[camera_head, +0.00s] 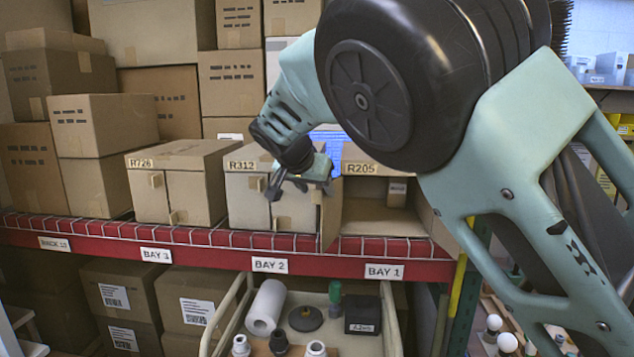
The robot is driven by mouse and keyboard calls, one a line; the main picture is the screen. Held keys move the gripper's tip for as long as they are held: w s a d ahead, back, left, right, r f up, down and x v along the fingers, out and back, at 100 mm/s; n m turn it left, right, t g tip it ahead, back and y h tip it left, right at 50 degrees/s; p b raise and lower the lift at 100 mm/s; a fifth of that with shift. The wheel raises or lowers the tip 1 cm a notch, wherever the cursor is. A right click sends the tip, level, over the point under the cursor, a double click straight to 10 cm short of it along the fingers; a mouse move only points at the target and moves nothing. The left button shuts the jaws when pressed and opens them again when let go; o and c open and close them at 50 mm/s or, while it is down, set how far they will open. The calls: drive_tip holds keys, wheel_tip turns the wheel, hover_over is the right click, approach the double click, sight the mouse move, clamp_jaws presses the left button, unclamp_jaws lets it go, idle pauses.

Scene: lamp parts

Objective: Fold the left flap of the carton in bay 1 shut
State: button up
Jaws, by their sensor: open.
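The carton marked R205 (375,168) stands on the shelf above the BAY 1 label (384,271). Its front is open, and a small box (397,190) shows inside. Its left flap (331,214) stands swung out toward me, seen nearly edge-on, beside the front of the R312 carton (249,187). A right flap (436,232) also appears swung out, partly hidden by my arm. My gripper (289,187) is open and empty, pointing down in front of the upper part of the R312 carton, left of the left flap's top. I cannot tell whether it touches the flap.
The R726 carton (178,183) stands shut in bay 3, and R312 is shut in bay 2. A red shelf edge (205,257) with wire mesh runs below them. A cart (236,312) with a paper roll and lamp parts stands below. Stacked boxes fill the left and back.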

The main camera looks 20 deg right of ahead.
drive_tip(key=shift+x, duration=0.85)
drive_tip(key=shift+c, duration=0.3)
clamp_jaws()
